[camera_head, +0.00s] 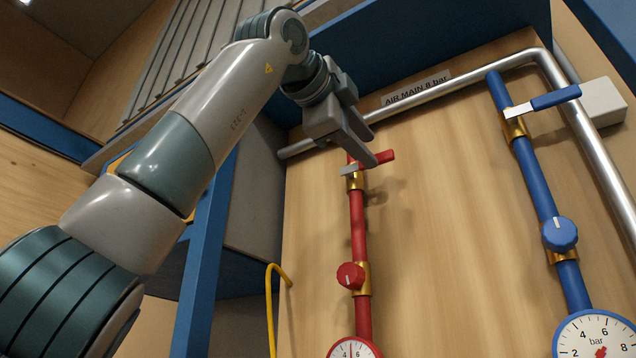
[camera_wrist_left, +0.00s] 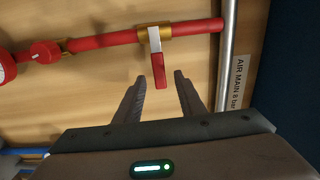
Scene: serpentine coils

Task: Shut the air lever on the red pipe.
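The red pipe (camera_head: 358,220) runs upright on the wooden panel. Its air lever (camera_head: 384,158) has a red grip and a pale metal arm on a brass valve body, and it lies crosswise to the pipe. It also shows in the left wrist view (camera_wrist_left: 159,70). My left gripper (camera_head: 366,150) is at the lever, its fingers partly covering it in the head view. In the left wrist view my left gripper (camera_wrist_left: 161,80) is open, with the lever's red grip between the fingertips; whether they touch it is unclear. My right gripper is out of view.
A blue pipe (camera_head: 537,185) with its own blue lever (camera_head: 555,98) stands to the right. A silver main pipe (camera_head: 430,95) runs above. Below on the red pipe are a red knob (camera_head: 351,275) and a gauge (camera_head: 354,348). A yellow hose (camera_head: 270,310) hangs at left.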

